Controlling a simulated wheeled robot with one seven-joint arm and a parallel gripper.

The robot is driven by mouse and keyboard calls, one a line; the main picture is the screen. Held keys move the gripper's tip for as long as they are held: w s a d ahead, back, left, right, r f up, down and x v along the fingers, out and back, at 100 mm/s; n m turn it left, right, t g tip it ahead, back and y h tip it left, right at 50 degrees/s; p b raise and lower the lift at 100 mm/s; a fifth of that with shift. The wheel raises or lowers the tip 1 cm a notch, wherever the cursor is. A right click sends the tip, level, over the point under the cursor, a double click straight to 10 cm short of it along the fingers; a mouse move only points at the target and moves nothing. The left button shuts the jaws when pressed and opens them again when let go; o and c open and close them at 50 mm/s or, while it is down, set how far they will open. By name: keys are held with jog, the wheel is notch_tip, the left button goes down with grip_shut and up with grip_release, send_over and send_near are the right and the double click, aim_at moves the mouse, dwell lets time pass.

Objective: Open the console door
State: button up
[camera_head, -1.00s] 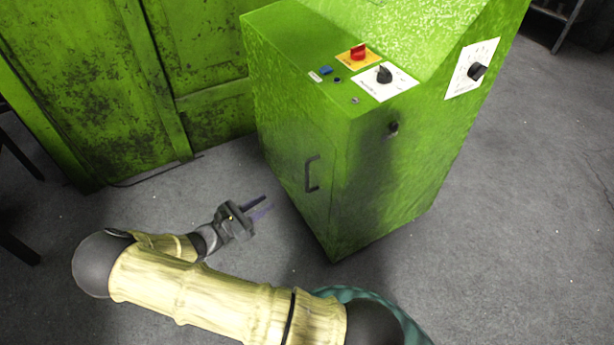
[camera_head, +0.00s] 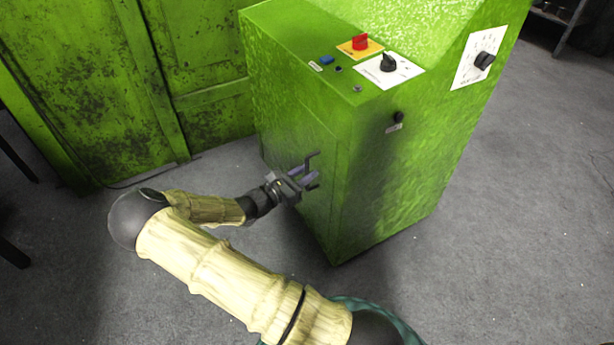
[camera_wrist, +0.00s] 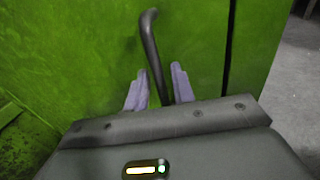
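The green console (camera_head: 385,165) stands upright on the floor. Its door (camera_head: 285,150) is on the left-facing side and looks closed. The dark bar handle (camera_head: 311,158) of the door is partly hidden by my gripper in the head view. My gripper (camera_head: 309,181) is at the handle, with its fingers apart. In the wrist view the handle (camera_wrist: 150,42) runs down between the two pale fingers (camera_wrist: 155,88), with a gap visible on each side. Whether a finger touches it is hard to tell.
On the console top are a red switch (camera_head: 360,42), a black knob (camera_head: 388,62) and a blue button (camera_head: 327,60). A worn green cabinet (camera_head: 90,90) stands behind at the left. Grey floor (camera_head: 520,200) is clear at the right.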

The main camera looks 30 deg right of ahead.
jog(key=shift+w+d, duration=0.1)
jog(key=shift+d, duration=0.25)
grip_shut()
jog(key=shift+a, duration=0.2)
